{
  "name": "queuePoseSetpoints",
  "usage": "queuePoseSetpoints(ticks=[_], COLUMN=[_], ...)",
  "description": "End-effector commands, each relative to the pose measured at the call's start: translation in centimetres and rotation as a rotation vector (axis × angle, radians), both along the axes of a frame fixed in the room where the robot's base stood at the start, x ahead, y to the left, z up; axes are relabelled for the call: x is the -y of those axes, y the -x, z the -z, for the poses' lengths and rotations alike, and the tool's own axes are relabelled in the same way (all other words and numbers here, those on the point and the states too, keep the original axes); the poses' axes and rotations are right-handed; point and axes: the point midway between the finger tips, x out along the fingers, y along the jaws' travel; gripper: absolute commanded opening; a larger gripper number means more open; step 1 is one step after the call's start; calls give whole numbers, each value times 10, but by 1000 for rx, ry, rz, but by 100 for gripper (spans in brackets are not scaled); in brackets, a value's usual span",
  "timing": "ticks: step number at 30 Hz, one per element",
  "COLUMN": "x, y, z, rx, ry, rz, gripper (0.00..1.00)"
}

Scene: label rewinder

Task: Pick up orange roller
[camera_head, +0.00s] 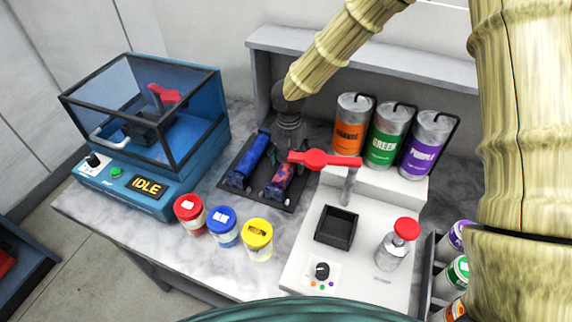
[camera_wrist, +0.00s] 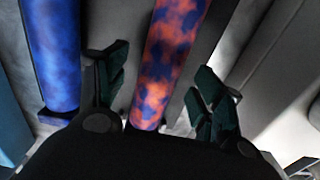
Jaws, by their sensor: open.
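The orange roller (camera_head: 281,180), mottled with blue-purple patches, lies in the dark roller tray (camera_head: 228,189) in the head view. In the wrist view the orange roller (camera_wrist: 168,62) runs up between my open fingers, with visible gaps on both sides. My gripper (camera_wrist: 158,92) is open and holds nothing. In the head view my gripper (camera_head: 287,140) is above the tray near the rollers' far ends, partly hidden by my arm. A blue roller (camera_head: 248,160) lies to the left in the same tray. It also shows left of my fingers in the wrist view (camera_wrist: 52,55).
A white dispenser with a red lever (camera_head: 318,158) stands close right of the tray. Orange, green and purple cans (camera_head: 387,134) stand behind it. A blue machine (camera_head: 150,135) reading IDLE is left. Red, blue and yellow jars (camera_head: 222,226) stand in front.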

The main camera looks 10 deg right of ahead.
Motion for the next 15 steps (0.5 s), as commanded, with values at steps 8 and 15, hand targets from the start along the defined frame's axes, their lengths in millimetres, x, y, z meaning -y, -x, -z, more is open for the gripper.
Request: queuePoseSetpoints(ticks=[8, 15], x=[1, 1], y=[0, -1], z=[24, 28], rx=[-1, 1], ry=[1, 0], rz=[1, 1], gripper=[68, 68])
